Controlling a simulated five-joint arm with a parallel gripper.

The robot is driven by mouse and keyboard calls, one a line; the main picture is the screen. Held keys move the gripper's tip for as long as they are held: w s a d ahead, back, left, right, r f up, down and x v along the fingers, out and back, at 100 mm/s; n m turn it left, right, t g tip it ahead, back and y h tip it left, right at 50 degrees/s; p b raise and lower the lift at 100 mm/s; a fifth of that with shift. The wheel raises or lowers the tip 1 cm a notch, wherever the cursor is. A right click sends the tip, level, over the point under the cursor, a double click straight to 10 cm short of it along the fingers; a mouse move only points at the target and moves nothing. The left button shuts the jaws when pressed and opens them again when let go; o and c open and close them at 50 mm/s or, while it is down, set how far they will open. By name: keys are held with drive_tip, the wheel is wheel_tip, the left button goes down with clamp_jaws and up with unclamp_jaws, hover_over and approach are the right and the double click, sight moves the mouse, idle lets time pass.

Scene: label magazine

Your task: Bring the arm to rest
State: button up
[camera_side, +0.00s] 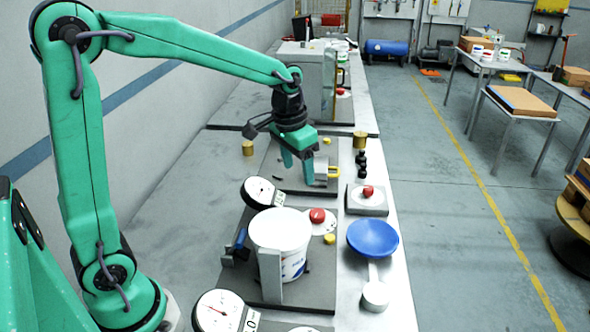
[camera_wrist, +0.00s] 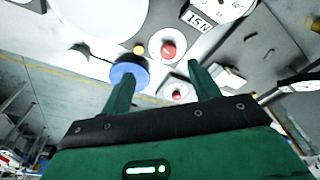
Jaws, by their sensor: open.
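My green arm reaches from the left over the bench in the side view. My gripper (camera_side: 297,170) hangs near the middle of the bench, fingers pointing down, above a grey plate. It is open, with nothing seen between the fingers. In the wrist view my gripper (camera_wrist: 152,75) shows two spread green fingers with a clear gap.
A white tub (camera_side: 281,240), a dial gauge (camera_side: 262,192) and a blue bowl (camera_side: 372,238) stand nearer the camera. A red button (camera_side: 368,191) sits on a grey block to the right. A grey cabinet (camera_side: 302,80) stands behind. The left bench surface is mostly clear.

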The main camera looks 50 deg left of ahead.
drive_tip(key=s+r+t, duration=0.2)
drive_tip(key=s, duration=0.7)
drive_tip(key=s+d+r+t, duration=0.1)
drive_tip(key=s+r, duration=0.1)
drive_tip(key=s, duration=0.7)
drive_tip(key=shift+s+d+r+n+t, duration=0.15)
drive_tip(key=shift+d+r+n+t, duration=0.1)
drive_tip(key=shift+n+t, duration=0.15)
drive_tip(key=w+n+g, duration=0.1)
drive_tip(key=w+g, duration=0.1)
drive_tip(key=w, duration=0.7)
drive_tip(key=w+a+f+g, duration=0.1)
drive_tip(key=w+f, duration=0.3)
drive_tip(key=w, duration=0.1)
drive_tip(key=w+f+n+g, duration=0.1)
drive_tip(key=w+f, duration=0.3)
drive_tip(key=w, duration=0.2)
drive_tip(key=w+a+f+n+g, duration=0.1)
drive_tip(key=w+f, duration=0.4)
drive_tip(key=shift+w+a+g, duration=0.3)
drive_tip(key=shift+w, duration=0.1)
drive_tip(key=shift+w+f, duration=0.2)
drive_tip(key=shift+f, duration=0.1)
